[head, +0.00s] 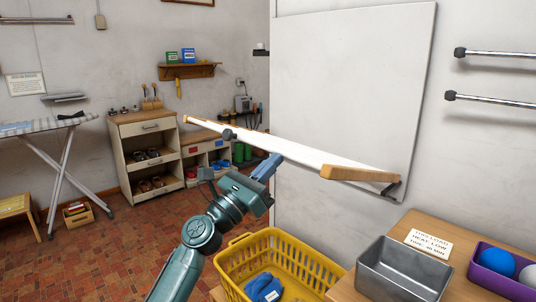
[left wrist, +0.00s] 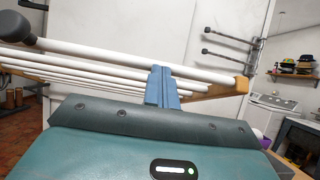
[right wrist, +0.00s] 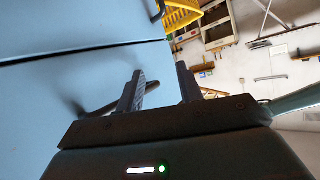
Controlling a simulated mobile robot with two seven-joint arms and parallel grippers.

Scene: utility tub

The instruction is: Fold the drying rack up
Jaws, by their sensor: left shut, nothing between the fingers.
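The drying rack (head: 290,149) has white rods, wooden end pieces and a dark round knob. It stands out from a white wall panel (head: 355,80) and is seen nearly edge-on in the head view. Its several parallel rods show in the left wrist view (left wrist: 110,56). My left gripper (head: 268,166) is shut with nothing in it, its blue fingertips (left wrist: 162,75) close to the rods at the rack's near side. I cannot tell whether they touch. My right gripper (right wrist: 160,82) is open and empty, seen only in the right wrist view, away from the rack.
A yellow basket (head: 238,262) with blue cloth stands below the rack. A wooden counter (head: 465,262) at the right holds a metal bin (head: 405,270), a sign (head: 428,243) and a purple tray (head: 490,278) with balls. Metal bars (head: 495,100) jut from the right wall.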

